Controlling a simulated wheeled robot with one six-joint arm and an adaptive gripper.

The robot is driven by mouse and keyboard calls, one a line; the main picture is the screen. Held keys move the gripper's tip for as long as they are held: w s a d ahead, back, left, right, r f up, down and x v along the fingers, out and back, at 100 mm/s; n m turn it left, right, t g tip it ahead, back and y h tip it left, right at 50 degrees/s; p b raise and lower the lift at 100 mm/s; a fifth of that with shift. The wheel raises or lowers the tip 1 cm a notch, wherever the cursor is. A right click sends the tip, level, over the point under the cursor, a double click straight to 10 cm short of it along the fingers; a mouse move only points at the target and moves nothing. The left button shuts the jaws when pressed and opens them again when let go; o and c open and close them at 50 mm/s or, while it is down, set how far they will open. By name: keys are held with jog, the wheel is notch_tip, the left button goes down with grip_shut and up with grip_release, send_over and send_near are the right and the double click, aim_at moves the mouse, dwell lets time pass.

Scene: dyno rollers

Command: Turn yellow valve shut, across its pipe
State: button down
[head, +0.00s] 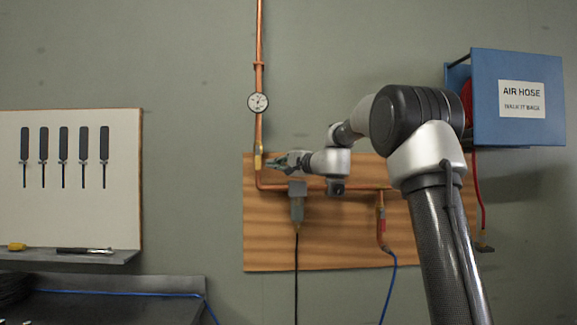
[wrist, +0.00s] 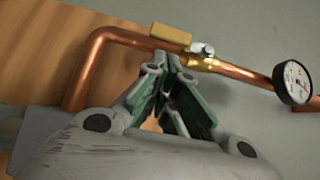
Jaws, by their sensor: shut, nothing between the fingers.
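The yellow valve (head: 258,161) sits on the vertical copper pipe, just above its bend, at the board's upper left corner. In the wrist view its yellow handle (wrist: 171,37) lies roughly along the pipe, beside the brass body (wrist: 203,64). My gripper (head: 278,162) is just right of the valve in the head view. In the wrist view my gripper (wrist: 172,66) has its green-padded fingers together and empty, with the tips close to the handle and body. I cannot tell whether they touch. The fingers hide part of the pipe.
A pressure gauge (head: 258,102) is higher on the same pipe. A grey fitting (head: 297,205) with a black cord hangs below my gripper. A red-handled valve (head: 382,225) with a blue hose is lower right. A blue air hose box (head: 518,130) is at upper right.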

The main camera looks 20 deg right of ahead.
jog(key=shift+w+a+f, duration=0.1)
jog(key=shift+w+a, duration=0.15)
jog(key=shift+a, duration=0.4)
